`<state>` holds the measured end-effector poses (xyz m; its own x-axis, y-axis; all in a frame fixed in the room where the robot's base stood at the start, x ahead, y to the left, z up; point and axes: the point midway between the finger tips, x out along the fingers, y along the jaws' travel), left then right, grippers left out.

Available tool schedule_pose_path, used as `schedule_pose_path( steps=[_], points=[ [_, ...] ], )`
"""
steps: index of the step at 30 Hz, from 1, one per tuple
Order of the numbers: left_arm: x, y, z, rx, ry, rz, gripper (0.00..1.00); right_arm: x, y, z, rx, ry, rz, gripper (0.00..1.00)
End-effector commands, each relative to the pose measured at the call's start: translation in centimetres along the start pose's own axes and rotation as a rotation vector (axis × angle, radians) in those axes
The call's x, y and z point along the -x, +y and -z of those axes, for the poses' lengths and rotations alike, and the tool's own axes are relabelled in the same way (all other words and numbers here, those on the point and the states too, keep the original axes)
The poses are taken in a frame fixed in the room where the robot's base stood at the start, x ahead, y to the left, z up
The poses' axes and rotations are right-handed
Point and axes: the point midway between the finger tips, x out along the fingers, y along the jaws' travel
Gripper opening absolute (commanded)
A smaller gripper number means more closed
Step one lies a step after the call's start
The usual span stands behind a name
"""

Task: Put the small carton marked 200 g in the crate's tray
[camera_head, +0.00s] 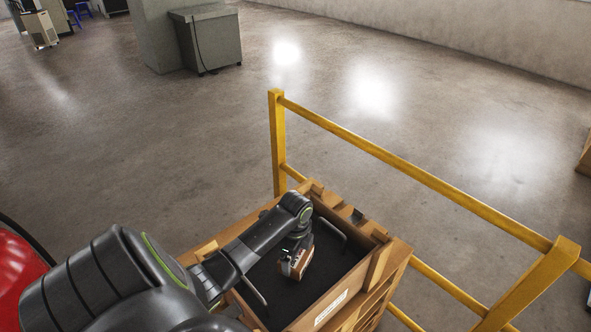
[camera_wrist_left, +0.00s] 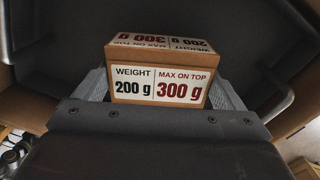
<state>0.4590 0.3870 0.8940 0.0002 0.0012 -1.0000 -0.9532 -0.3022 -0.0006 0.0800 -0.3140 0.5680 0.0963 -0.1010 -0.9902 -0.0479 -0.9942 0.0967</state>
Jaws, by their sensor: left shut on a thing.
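The small brown carton (camera_wrist_left: 158,72) shows in the left wrist view with a label reading "WEIGHT 200 g" and "MAX ON TOP 300 g". My left gripper (camera_wrist_left: 160,98) is shut on it, with a finger on each side. In the head view the carton (camera_head: 299,262) hangs from my left gripper (camera_head: 296,250) over the black tray (camera_head: 262,272) of the wooden crate (camera_head: 335,312). I cannot tell whether the carton touches the tray floor. My right gripper is not in view.
Grey tray handles (camera_head: 330,228) stand at the tray's sides. A yellow railing (camera_head: 400,170) runs behind and right of the crate. A red rounded object (camera_head: 18,275) is at the left edge. A grey cabinet (camera_head: 207,40) stands far back.

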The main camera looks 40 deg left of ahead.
Motion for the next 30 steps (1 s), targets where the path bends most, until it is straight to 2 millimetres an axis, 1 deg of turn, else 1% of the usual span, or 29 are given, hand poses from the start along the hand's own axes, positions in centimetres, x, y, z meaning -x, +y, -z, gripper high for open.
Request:
schedule_pose_path(
  steps=[6,9,15,20,21,22,23,30],
  points=[
    [-2.9,0.1,0.1,0.001,0.001,-0.004,0.63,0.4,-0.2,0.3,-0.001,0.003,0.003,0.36],
    [-3.7,0.1,0.1,-0.001,0.001,-0.002,0.63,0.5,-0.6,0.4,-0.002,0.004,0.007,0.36],
    [-3.9,0.0,0.1,-0.001,0.001,0.000,0.63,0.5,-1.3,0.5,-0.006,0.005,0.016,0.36],
    [-4.1,0.0,0.1,-0.001,0.001,0.000,0.63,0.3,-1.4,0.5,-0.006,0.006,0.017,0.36],
    [-4.1,0.0,0.0,0.000,0.001,-0.001,0.95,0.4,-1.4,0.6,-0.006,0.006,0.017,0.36],
    [-4.0,0.0,0.0,0.000,0.001,-0.001,0.98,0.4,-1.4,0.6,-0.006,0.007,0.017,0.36],
    [-4.0,0.0,0.0,0.000,0.001,-0.001,1.00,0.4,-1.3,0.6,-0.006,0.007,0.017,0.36],
    [-3.9,0.0,0.0,0.000,0.000,-0.001,1.00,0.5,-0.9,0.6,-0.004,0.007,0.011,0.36]
  ],
)
